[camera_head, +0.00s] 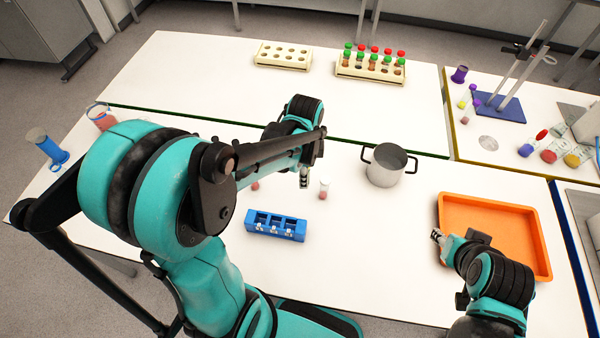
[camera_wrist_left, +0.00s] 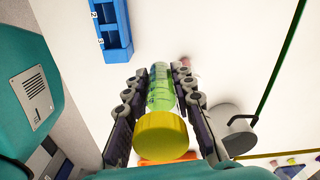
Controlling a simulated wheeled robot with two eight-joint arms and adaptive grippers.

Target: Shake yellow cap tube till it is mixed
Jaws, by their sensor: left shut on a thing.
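The yellow cap tube (camera_wrist_left: 162,135) is in the left wrist view, its broad yellow cap towards the camera and its clear green body (camera_wrist_left: 161,92) between the fingers. My left gripper (camera_wrist_left: 160,85) is shut on it. Whether its contents are evenly mixed cannot be told. In the head view my left gripper (camera_head: 305,178) is over the middle of the table, left of the pot; the tube does not show clearly there. My right gripper (camera_head: 437,237) is low at the left edge of the orange tray; its jaws are too small to judge.
A blue numbered rack (camera_head: 276,226) stands near the table front. A small tube (camera_head: 324,189) with pink contents stands beside the left gripper. A metal pot (camera_head: 388,166) and an orange tray (camera_head: 494,207) lie to the right. Racks (camera_head: 369,68) (camera_head: 283,56) stand on the far table.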

